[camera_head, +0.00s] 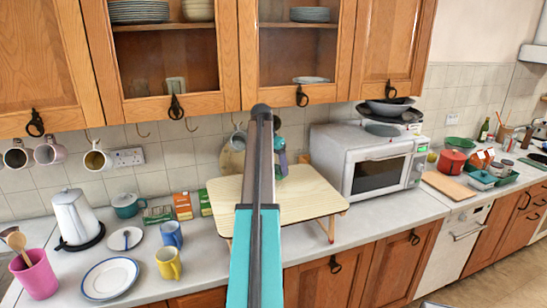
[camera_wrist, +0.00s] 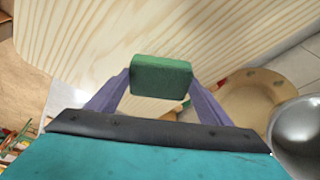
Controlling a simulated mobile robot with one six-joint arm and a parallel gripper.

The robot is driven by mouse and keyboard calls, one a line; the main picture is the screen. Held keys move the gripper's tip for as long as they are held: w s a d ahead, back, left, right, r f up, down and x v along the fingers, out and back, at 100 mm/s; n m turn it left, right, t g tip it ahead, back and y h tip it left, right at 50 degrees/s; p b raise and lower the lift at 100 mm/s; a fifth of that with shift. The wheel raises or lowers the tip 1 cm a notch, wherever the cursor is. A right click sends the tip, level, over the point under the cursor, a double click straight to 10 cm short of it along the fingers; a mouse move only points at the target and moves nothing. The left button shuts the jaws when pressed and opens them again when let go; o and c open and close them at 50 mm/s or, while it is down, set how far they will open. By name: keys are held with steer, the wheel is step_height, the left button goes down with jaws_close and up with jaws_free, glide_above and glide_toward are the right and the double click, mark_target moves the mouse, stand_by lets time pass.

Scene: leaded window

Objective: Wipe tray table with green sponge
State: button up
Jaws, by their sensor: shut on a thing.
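The tray table (camera_head: 318,198) is a pale wooden top on short folding legs, standing on the counter in the middle of the head view. Its grained top (camera_wrist: 75,35) fills the upper part of the wrist view. The green sponge (camera_wrist: 160,80) is a small block between the two purple fingers of my gripper (camera_wrist: 161,88), which is shut on it. The sponge is over the tabletop in the wrist view; I cannot tell whether it touches. In the head view my arm covers the middle of the table, and part of my gripper (camera_head: 281,158) shows near its back edge.
A white microwave (camera_head: 375,165) with pans on top stands right of the table. Small boxes (camera_head: 183,206), a yellow mug (camera_head: 168,263), a blue mug (camera_head: 171,234), a plate (camera_head: 110,278) and a white kettle (camera_head: 76,216) stand to the left. Wall cupboards (camera_head: 172,60) hang above.

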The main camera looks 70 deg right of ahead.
steer(key=shift+r+p, duration=0.55)
steer(key=shift+r, duration=1.2)
steer(key=shift+w+a, duration=0.1)
